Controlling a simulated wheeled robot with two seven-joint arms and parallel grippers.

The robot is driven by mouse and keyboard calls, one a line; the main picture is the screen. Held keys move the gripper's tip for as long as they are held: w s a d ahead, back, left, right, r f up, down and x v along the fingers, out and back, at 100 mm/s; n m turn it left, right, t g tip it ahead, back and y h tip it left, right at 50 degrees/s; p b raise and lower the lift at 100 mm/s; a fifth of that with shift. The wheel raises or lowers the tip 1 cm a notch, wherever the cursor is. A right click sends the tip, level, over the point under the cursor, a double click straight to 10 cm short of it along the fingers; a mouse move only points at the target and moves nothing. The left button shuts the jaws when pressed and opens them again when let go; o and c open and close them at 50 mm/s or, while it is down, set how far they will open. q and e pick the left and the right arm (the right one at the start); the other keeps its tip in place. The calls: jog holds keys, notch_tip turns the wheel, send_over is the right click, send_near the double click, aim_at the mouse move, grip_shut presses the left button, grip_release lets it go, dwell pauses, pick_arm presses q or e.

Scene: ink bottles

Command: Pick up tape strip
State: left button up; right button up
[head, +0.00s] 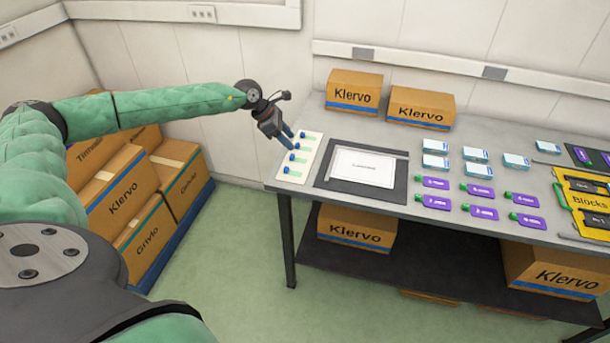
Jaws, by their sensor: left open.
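Several green tape strips with blue ends lie in a column on a white card (293,179) at the left end of the table; one is the strip (301,160) in the middle of the card. My left gripper (289,138) is open, above the card's upper left edge near the topmost strips. Its fingers point down and to the right. I cannot tell whether they touch a strip. My right gripper is not in view.
A dark mat with a white sheet (364,166) lies right of the card. Klervo cartons (354,92) stand at the back.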

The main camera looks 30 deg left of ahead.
aim_at(286, 168)
pick_arm(q)
jog(key=s+f+m+g, duration=0.1)
jog(key=s+a+f+m+y, duration=0.1)
jog(key=s+f+m+g, duration=0.1)
jog(key=shift+s+a+m+g+y+p, duration=0.3)
jog(key=shift+s+p, duration=0.1)
jog(key=shift+d+f, duration=0.1)
jog(key=shift+f, duration=0.15)
jog(key=shift+w+f, duration=0.1)
jog(key=shift+f, duration=0.35)
jog(key=shift+d+f+p, duration=0.1)
jog(key=shift+f+p, duration=0.1)
jog(key=shift+p, duration=0.4)
jog(key=shift+p+x, duration=1.05)
jog(key=shift+x, duration=0.2)
jog(key=shift+p+x, duration=0.4)
jog(key=shift+x, duration=0.75)
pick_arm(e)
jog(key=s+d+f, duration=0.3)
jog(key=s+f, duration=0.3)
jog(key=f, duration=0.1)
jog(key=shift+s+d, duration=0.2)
